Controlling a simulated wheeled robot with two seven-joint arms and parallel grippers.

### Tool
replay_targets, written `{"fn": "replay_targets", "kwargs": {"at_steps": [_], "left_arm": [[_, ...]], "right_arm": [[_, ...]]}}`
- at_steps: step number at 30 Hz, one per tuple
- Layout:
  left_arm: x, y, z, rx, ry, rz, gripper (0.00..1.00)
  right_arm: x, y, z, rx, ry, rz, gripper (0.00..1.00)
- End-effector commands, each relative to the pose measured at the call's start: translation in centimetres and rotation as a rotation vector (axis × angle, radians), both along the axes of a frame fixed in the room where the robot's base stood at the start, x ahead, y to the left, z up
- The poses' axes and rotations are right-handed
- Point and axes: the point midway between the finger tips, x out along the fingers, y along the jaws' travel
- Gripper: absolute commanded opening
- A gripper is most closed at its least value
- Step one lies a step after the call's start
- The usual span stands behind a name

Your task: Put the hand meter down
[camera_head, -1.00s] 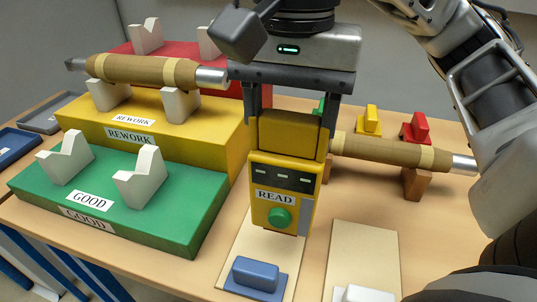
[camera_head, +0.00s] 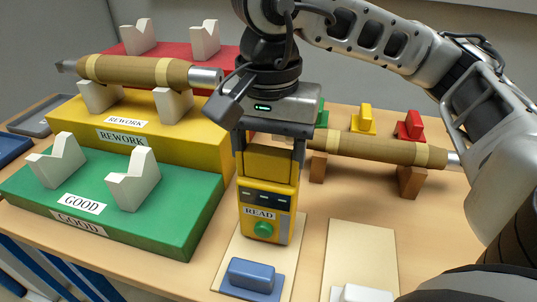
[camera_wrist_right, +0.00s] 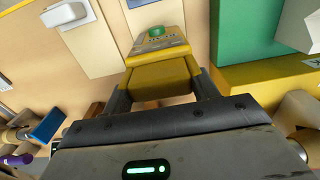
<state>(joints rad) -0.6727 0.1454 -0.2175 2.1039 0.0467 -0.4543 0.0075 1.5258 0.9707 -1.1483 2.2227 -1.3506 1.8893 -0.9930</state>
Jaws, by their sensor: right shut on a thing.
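The hand meter (camera_head: 266,197) is yellow with a dark display strip, a READ label and a round green button. It is upright in the head view, over the far part of a pale board (camera_head: 237,257) that has a blue block at its front. My right gripper (camera_head: 270,150) is shut on the meter's upper part, one finger on each side. In the right wrist view the meter (camera_wrist_right: 157,58) sits between the fingers. I cannot tell whether its bottom touches the board. My left gripper is not in view.
A blue block (camera_head: 252,276) stands at the board's front. The green GOOD stand (camera_head: 150,235) and yellow REWORK stand (camera_head: 200,142) are on the left. One brown bushing (camera_head: 135,70) lies on REWORK's cradles, another (camera_head: 380,148) behind on the right. A second pale board (camera_head: 360,250) is to the right.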

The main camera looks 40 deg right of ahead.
Motion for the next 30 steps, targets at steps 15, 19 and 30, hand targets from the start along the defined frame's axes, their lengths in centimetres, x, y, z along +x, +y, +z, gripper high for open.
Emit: {"fn": "replay_targets", "kwargs": {"at_steps": [15,19,30], "left_arm": [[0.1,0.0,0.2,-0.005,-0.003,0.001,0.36],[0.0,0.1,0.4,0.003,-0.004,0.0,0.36],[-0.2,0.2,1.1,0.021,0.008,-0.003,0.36]], "right_arm": [[0.0,0.0,0.0,0.0,0.001,0.0,0.81],[0.1,0.1,1.2,0.002,-0.002,0.0,0.81],[0.0,0.0,9.5,0.0,-0.004,0.0,0.81]]}}
